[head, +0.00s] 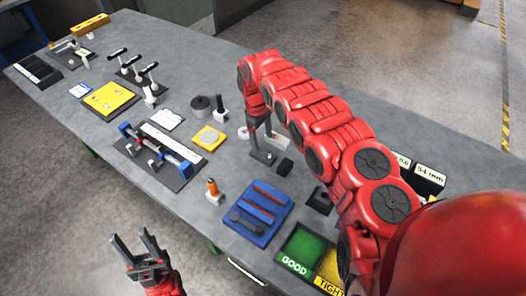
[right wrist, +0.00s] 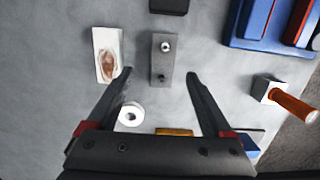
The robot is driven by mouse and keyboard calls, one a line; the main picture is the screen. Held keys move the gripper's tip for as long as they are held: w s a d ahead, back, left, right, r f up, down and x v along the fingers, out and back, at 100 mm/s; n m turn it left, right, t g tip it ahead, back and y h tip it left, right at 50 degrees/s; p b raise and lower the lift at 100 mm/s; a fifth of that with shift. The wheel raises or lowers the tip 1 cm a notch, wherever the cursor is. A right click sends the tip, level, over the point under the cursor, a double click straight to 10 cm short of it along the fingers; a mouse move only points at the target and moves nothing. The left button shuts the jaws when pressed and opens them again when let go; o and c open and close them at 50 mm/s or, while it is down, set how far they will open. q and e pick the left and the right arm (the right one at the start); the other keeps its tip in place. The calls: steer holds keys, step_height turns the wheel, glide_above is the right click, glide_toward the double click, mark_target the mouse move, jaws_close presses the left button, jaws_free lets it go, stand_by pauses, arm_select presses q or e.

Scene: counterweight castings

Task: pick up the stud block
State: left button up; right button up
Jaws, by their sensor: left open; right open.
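My left gripper (head: 131,240) is open and empty, off the table's front edge at the lower left.
Close to the stud block are a white block with a brown mark (right wrist: 107,55), a white ring (right wrist: 131,114) and a black block (right wrist: 169,5). A blue tray (head: 261,214) and an orange-handled tool (head: 213,188) stand nearer the front edge. Green and yellow bins (head: 305,249) are at lower right.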

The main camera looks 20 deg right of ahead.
mark_target(263, 153)
steer(key=shift+s+f, duration=0.1)
steer(key=shift+f, duration=0.4)
steer(key=shift+a+f+p, duration=0.1)
steer(key=shift+f+p, duration=0.4)
steer(key=shift+p, duration=0.2)
steer(key=f, duration=0.3)
steer(key=shift+s+a+f+p, duration=0.1)
steer(key=shift+s+p, duration=0.15)
steer(key=shift+p, duration=0.15)
steer(key=shift+f, duration=0.5)
jaws_close()
